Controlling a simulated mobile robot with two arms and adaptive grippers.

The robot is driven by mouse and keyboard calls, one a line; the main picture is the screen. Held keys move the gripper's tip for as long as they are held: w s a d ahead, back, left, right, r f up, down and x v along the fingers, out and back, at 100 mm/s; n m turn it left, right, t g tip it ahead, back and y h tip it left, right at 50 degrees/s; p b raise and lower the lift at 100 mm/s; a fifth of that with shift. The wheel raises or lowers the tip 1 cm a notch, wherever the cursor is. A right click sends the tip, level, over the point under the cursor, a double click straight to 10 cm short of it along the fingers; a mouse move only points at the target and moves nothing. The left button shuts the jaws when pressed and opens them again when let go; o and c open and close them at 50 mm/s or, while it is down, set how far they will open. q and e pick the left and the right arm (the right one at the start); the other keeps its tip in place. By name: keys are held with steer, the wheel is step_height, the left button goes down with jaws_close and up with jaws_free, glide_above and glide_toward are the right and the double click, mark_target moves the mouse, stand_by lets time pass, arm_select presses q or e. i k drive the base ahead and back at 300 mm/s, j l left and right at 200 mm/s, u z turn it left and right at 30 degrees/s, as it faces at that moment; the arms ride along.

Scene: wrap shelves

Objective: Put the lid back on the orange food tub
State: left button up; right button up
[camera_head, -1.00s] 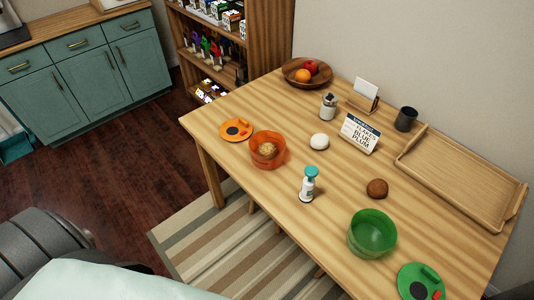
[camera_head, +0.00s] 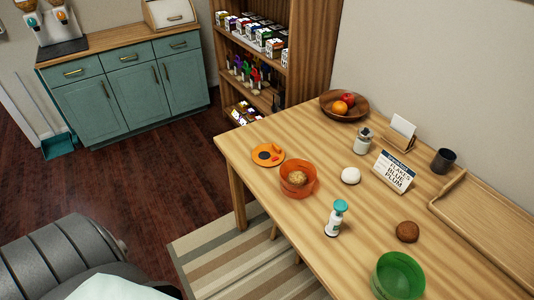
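The orange food tub (camera_head: 298,181) stands open on the wooden table, left of the middle, with a brown roundish thing (camera_head: 297,178) inside. An orange lid (camera_head: 268,155) with a dark round patch and small red and orange parts lies flat on the table just to the left of the tub, apart from it. A green tub (camera_head: 398,277) stands open at the near right of the table, cut by the bottom edge. Neither gripper shows in the view.
Shelves (camera_head: 260,60) stand behind.

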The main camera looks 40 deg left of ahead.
mark_target(265, 155)
steer(key=j+z, duration=0.1)
steer(key=z, duration=0.2)
steer(key=j+z, duration=0.5)
steer(key=j, duration=0.3)
steer(key=k+j+z, duration=0.2)
steer(key=j, duration=0.35)
steer(key=j+z, duration=0.25)
steer(key=j, duration=0.35)
